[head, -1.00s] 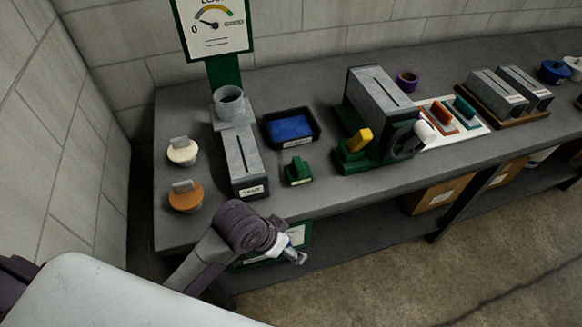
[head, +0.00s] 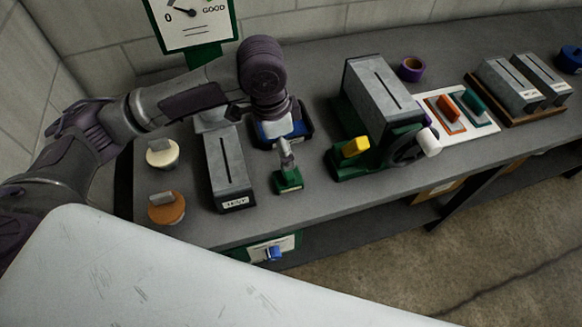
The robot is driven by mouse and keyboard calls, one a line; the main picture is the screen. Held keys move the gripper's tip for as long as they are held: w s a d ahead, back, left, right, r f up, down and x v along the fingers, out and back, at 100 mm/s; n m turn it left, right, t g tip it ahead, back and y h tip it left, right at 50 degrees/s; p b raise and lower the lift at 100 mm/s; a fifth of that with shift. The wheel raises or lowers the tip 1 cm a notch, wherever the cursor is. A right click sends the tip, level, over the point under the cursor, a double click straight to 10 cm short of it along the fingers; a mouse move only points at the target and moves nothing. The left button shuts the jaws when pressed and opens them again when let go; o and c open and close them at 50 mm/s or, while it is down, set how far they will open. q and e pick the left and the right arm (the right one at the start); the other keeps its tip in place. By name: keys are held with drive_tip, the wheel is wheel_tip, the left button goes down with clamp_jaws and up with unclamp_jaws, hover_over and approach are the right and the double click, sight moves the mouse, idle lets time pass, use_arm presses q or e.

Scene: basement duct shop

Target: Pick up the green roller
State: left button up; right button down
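A small dark green block-like thing (head: 288,181) sits on the grey bench, right of the slotted grey box. I cannot tell if it is the roller. Farther right, a teal-green handled piece (head: 473,104) lies beside an orange one (head: 446,108) on a white board (head: 484,127). My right gripper is not in view.
A slotted grey box (head: 228,170) stands left of the green block. A green-based machine with a yellow part (head: 355,147) stands to the right. Cream (head: 162,153) and orange (head: 166,208) knobbed discs are left.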

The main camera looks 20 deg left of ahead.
sight(289, 177)
use_arm(q)
drive_tip(key=f, duration=0.4)
drive_tip(key=f+p, duration=0.1)
drive_tip(key=f, duration=0.2)
drive_tip(key=shift+d, duration=0.4)
drive_tip(key=shift+f, duration=0.6)
drive_tip(key=shift+d+f, duration=0.1)
drive_tip(key=shift+f, duration=0.25)
drive_tip(key=f, duration=0.1)
drive_tip(key=f+p, duration=0.1)
drive_tip(key=f, duration=0.2)
drive_tip(key=shift+w+d+f+p, duration=0.15)
drive_tip(key=shift+w+d+p, duration=0.1)
drive_tip(key=shift+w+p, duration=0.1)
drive_tip(key=c, duration=1.3)
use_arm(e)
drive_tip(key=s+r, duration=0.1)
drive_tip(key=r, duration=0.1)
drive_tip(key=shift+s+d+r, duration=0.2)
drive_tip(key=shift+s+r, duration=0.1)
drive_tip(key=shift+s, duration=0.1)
